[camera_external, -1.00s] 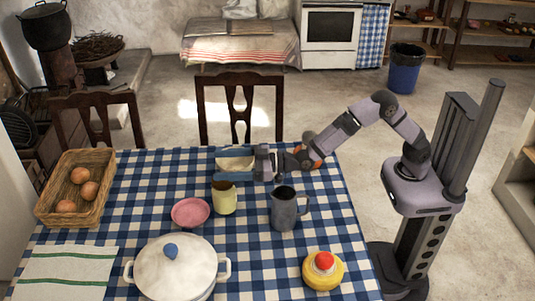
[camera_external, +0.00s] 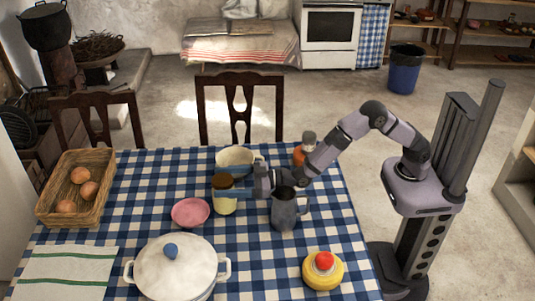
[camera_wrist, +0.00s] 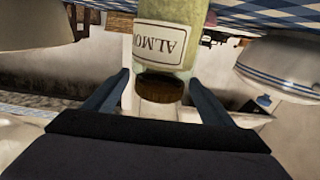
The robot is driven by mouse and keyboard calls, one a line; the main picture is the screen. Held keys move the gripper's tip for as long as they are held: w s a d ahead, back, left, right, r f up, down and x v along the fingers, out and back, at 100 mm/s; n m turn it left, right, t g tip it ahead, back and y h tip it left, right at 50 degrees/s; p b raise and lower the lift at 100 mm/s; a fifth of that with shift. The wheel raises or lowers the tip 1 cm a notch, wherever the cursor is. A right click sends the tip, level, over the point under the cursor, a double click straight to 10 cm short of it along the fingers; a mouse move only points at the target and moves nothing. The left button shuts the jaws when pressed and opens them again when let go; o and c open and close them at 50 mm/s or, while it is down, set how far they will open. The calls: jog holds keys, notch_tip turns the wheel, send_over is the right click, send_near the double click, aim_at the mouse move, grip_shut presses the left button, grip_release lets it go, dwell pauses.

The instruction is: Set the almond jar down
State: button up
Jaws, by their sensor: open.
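The almond jar (camera_external: 226,205), pale yellow with a brown lid, stands upright on the checked table, left of the grey pitcher. In the wrist view the jar (camera_wrist: 165,40) appears upside down, with its partly readable "ALMO" label and its dark lid towards my gripper. My gripper (camera_external: 240,192) is at the right side of the jar, near its upper part. In the wrist view my gripper (camera_wrist: 160,78) is open, with one finger on each side of the lid and visible gaps between. The far finger is hidden in the external view.
A grey pitcher (camera_external: 285,212) stands close right of the jar, a pink bowl (camera_external: 190,212) close left. A white pot (camera_external: 175,270) stands in front. A yellow object with a red top (camera_external: 323,272) is front right.

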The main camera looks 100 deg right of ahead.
jog(key=shift+w+r, duration=0.1)
jog(key=shift+w, duration=2.15)
jog(key=c, duration=1.9)
jog(key=shift+r, duration=0.15)
grip_shut()
jog(key=shift+r, duration=0.1)
